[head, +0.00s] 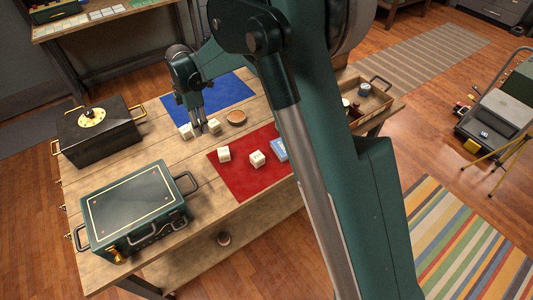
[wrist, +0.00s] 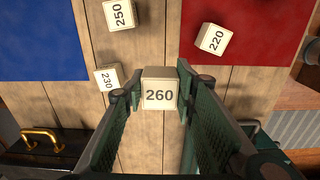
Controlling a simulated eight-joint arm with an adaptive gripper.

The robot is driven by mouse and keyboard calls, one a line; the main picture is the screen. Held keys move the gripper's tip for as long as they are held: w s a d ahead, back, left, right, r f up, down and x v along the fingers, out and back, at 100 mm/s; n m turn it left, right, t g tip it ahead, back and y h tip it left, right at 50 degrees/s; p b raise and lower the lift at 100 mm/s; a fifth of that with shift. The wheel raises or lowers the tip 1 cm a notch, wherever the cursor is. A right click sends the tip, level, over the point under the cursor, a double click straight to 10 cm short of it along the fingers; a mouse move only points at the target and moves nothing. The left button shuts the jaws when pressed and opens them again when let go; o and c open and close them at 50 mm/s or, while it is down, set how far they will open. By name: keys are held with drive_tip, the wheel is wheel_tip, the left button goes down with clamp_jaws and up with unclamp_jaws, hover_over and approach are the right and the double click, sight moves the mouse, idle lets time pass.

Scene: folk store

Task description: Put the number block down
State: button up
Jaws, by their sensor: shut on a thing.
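The cream number block marked 260 (wrist: 159,88) is between the fingers of my gripper (wrist: 158,100) in the wrist view. My gripper is shut on it. In the head view my gripper (head: 199,124) points down over the wooden table, near the blue mat's front edge. I cannot clearly make out the held block there, nor tell whether it touches the table. Blocks marked 230 (wrist: 108,78) and 250 (wrist: 119,14) lie on bare wood to the left and far left. Block 220 (wrist: 214,38) lies on the red mat (wrist: 262,25).
The blue mat (head: 228,88) lies at the back; a round wooden bowl (head: 236,117) stands between the mats. Another block (head: 257,159) and a blue box (head: 279,148) are on the red mat. A black case (head: 98,135) and green case (head: 135,205) stand left; a wooden tray (head: 376,99) right.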

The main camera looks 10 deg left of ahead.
hover_over(258, 141)
drive_tip(key=shift+w, duration=0.1)
drive_tip(key=shift+f, duration=3.15)
drive_tip(key=shift+b, duration=0.3)
drive_tip(key=shift+f, duration=1.9)
drive_tip(key=shift+f+b, duration=0.1)
drive_tip(key=shift+b, duration=0.2)
drive_tip(key=o, duration=0.9)
